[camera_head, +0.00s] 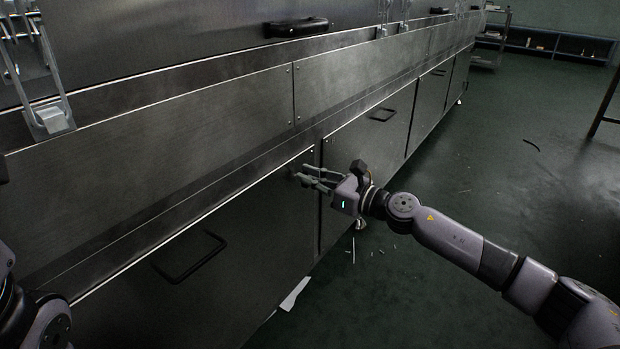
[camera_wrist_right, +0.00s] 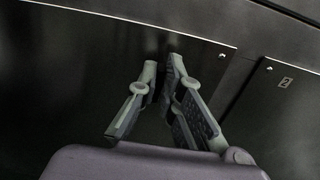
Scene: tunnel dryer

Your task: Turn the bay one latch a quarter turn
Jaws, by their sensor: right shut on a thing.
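The bay one door (camera_head: 235,225) is a dark metal panel low on the dryer's side. It also fills the left of the right wrist view (camera_wrist_right: 80,70). My right gripper (camera_head: 297,173) is at the door's upper right corner. In the right wrist view its fingertips (camera_wrist_right: 162,72) are drawn together against the door face. It is shut on the bay one latch, which is mostly hidden between the fingertips; its angle cannot be told. Part of my left arm shows at the lower left of the head view, but its gripper does not.
The bay one handle (camera_head: 190,257) sticks out from the door. The bay two door (camera_head: 370,140) is just right of my gripper, with a number 2 plate (camera_wrist_right: 286,82). A white scrap (camera_head: 294,295) lies on the floor below. The green floor (camera_head: 480,180) to the right is mostly clear.

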